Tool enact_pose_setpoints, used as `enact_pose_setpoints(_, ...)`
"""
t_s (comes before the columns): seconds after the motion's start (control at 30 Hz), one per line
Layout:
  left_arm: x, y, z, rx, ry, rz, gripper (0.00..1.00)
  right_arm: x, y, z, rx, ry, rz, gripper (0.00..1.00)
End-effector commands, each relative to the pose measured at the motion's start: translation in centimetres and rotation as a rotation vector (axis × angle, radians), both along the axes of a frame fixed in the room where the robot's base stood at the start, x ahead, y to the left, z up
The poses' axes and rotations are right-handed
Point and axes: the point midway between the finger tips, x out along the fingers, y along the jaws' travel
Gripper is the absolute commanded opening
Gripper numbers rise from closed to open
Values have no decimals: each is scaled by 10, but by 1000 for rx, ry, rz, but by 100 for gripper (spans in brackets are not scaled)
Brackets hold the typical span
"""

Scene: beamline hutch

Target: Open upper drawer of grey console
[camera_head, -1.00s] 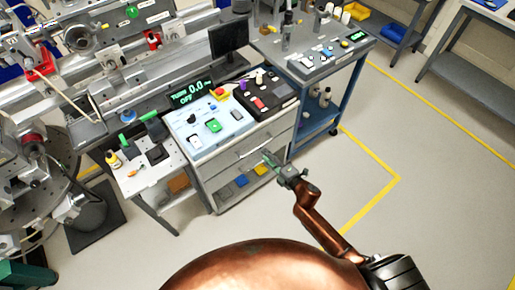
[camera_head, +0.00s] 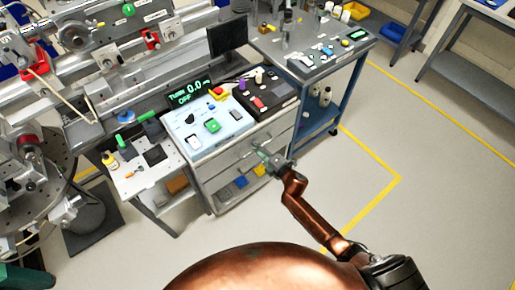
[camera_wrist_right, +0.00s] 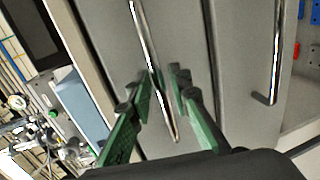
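The grey console (camera_head: 208,183) stands in the middle of the head view, with its drawer fronts facing me. Its upper drawer (camera_wrist_right: 110,30) shows in the right wrist view and looks closed. The upper drawer's long metal handle (camera_wrist_right: 144,38) runs between the two green fingers of my right gripper (camera_wrist_right: 163,80). The fingers are apart, one on each side of the bar, and I cannot tell whether either touches it. In the head view, my right gripper (camera_head: 262,152) is at the drawer front. A second drawer handle (camera_wrist_right: 277,55) lies to the right in the wrist view. My left gripper is out of view.
A control panel (camera_head: 200,143) and a black button box lie on the console top. A blue cart (camera_head: 325,82) stands right of the console, and a small side table (camera_head: 130,178) stands left. The floor (camera_head: 425,190) to the right is clear, with yellow lines.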

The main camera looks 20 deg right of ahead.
Motion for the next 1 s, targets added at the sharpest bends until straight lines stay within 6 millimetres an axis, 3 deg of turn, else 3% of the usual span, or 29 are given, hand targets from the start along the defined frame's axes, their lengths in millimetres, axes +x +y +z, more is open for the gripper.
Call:
enact_pose_setpoints(0.23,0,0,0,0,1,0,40,0,0,0,0,0,0,0)
enact_pose_setpoints(1.0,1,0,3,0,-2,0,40,-6,7,0,1,1,15,0)
